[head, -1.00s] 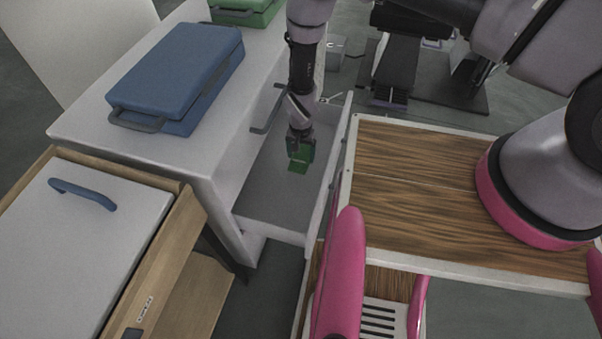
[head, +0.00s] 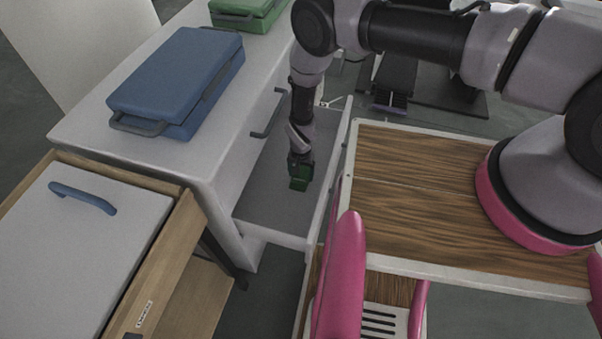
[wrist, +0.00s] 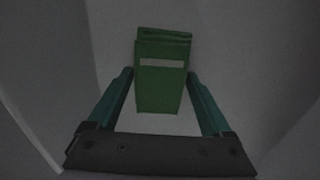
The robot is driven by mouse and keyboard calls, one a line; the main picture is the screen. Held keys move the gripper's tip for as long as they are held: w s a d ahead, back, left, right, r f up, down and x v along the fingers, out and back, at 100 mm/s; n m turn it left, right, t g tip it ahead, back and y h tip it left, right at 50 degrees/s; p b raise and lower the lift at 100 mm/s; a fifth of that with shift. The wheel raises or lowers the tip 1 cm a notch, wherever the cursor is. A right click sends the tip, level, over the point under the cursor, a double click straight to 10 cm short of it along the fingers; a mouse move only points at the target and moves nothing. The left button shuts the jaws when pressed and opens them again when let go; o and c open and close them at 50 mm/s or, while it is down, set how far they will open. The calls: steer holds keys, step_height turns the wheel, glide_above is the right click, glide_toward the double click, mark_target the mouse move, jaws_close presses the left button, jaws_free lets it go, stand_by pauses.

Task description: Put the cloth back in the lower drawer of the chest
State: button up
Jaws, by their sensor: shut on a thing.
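The cloth is a small folded green bundle with a pale stripe (wrist: 162,88); in the head view it shows as a green patch (head: 299,184). My gripper (head: 300,168) points down into the open drawer and is shut on the cloth, with a finger on each side in the wrist view (wrist: 160,76). The open lower drawer (head: 272,233) of the white chest (head: 80,128) is pulled out to the right, below a shut front with a dark handle (head: 266,114). Its grey floor looks otherwise empty. I cannot tell whether the cloth touches the floor.
A blue case (head: 180,75) and a green case (head: 245,12) lie on the chest top. A wooden cabinet with a white top (head: 80,250) stands at the front left. My wood-topped base with pink parts is close to the drawer's right side.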

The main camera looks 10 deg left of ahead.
mark_target(301, 175)
steer(key=o, duration=1.1)
steer(key=shift+f, duration=0.1)
step_height(301, 175, up, 12)
steer(key=shift+r, duration=0.2)
